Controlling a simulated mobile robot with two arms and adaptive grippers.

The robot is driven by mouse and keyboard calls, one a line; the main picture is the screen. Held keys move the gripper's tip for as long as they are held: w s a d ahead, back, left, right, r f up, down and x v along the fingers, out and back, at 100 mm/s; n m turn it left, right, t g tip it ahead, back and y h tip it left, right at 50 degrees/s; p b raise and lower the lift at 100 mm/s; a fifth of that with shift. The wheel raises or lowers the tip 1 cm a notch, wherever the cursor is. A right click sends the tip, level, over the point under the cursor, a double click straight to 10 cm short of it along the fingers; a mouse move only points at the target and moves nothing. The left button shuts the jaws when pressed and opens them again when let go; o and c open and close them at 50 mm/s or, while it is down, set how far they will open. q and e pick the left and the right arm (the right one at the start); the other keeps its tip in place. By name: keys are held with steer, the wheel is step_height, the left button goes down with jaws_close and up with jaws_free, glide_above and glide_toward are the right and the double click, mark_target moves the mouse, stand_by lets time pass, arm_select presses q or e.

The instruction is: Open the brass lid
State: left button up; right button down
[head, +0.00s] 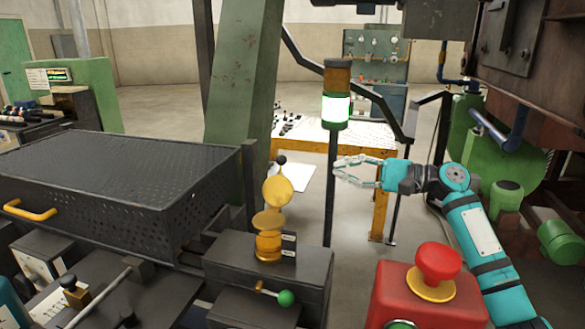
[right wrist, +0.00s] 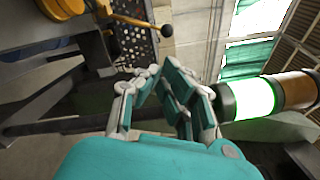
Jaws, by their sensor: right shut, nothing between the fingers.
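The brass lid (head: 277,191) is a round disc that stands raised and tilted up above a small brass cup (head: 268,243). The cup sits on a dark box beside the large black cover. A black knob (head: 281,159) shows just above the lid. My right gripper (head: 340,170) is to the right of the lid, apart from it, with its fingers pointing left. It is shut and empty. The right wrist view shows its fingers (right wrist: 160,72) with nothing held between them. My left gripper is not in view.
A signal post with a lit green band (head: 336,108) stands close by my right gripper. A red push button (head: 438,262) on a red box is at the front right. A green-knobbed lever (head: 285,298) is below the cup. A black perforated cover (head: 110,165) fills the left.

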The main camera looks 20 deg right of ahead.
mark_target(279, 181)
steer(key=p+x, duration=0.3)
steer(key=x, duration=0.7)
steer(key=shift+w+f+p, duration=0.3)
steer(key=shift+p, duration=0.05)
steer(key=s+r+n+b, duration=0.1)
steer(key=n, duration=0.1)
steer(key=s+a+r+n+b, duration=0.1)
steer(key=shift+s+a+r+n, duration=0.1)
steer(key=shift+a+r+n, duration=0.1)
steer(key=shift+a+n, duration=0.15)
steer(key=shift+d, duration=0.1)
